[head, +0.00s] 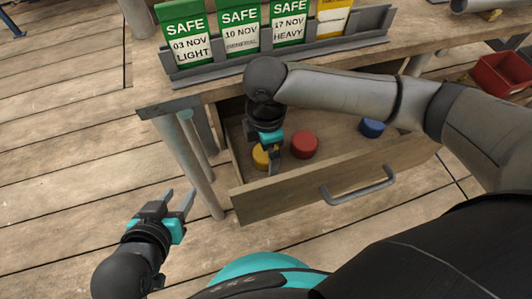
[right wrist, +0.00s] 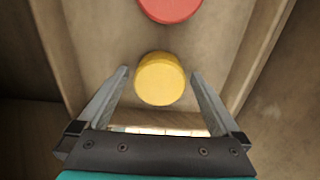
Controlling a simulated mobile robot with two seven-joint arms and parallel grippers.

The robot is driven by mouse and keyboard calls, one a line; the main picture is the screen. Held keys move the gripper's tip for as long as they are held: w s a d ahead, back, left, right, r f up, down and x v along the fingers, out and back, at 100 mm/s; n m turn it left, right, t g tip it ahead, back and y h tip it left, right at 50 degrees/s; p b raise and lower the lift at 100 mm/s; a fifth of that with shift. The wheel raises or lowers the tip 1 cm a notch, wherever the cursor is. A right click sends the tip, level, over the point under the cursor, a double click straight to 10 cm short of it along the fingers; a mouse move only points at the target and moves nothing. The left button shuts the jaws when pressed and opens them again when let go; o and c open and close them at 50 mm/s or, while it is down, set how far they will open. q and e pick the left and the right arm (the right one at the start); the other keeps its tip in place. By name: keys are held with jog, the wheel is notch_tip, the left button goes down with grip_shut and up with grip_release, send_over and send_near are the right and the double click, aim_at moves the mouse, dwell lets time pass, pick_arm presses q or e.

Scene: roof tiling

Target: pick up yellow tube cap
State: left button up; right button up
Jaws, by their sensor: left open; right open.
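The yellow tube cap (head: 262,157) lies in the open drawer near its left end, partly hidden behind my right gripper in the head view. In the right wrist view the yellow cap (right wrist: 160,79) shows as a round disc between and just beyond the two fingertips. My right gripper (head: 267,163) reaches down into the drawer; its fingers (right wrist: 160,75) are open on either side of the cap, with a gap visible on both sides. My left gripper (head: 179,198) is open and empty, outside the drawer at the lower left.
A red cap (head: 304,145) lies right of the yellow one, and a blue cap (head: 372,127) farther right. The drawer front (head: 290,197) with its handle (head: 358,190) and the drawer walls surround them.

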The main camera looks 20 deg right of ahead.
jog(key=shift+c, duration=0.2)
jog(key=c, duration=1.2)
